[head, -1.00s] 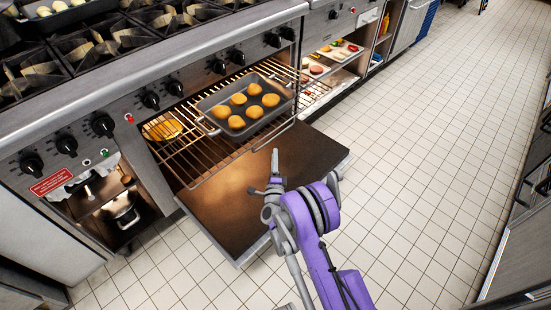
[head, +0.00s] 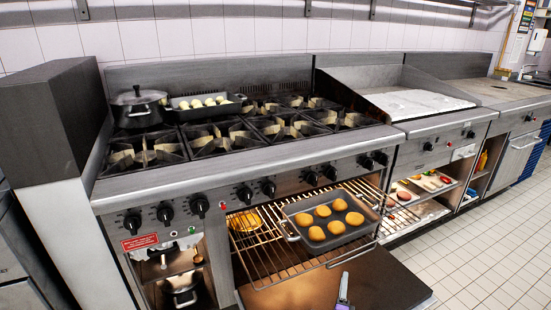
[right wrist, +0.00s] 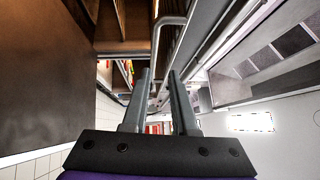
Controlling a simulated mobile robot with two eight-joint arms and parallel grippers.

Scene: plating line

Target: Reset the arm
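My right gripper (head: 344,287) shows at the bottom edge of the head view, in front of the lowered oven door (head: 300,292). In the right wrist view its two fingers (right wrist: 159,75) stand apart with nothing between them, so it is open and empty. The brown door surface (right wrist: 45,75) fills the left of that view. My left gripper is in neither view.
A grey tray (head: 289,226) with several golden round pieces sits on the pulled-out oven rack (head: 262,262). A stove (head: 245,167) carries a black pot (head: 138,106) and a dark pan (head: 184,114). Open shelves with food stand right; the tiled floor (head: 480,265) is clear.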

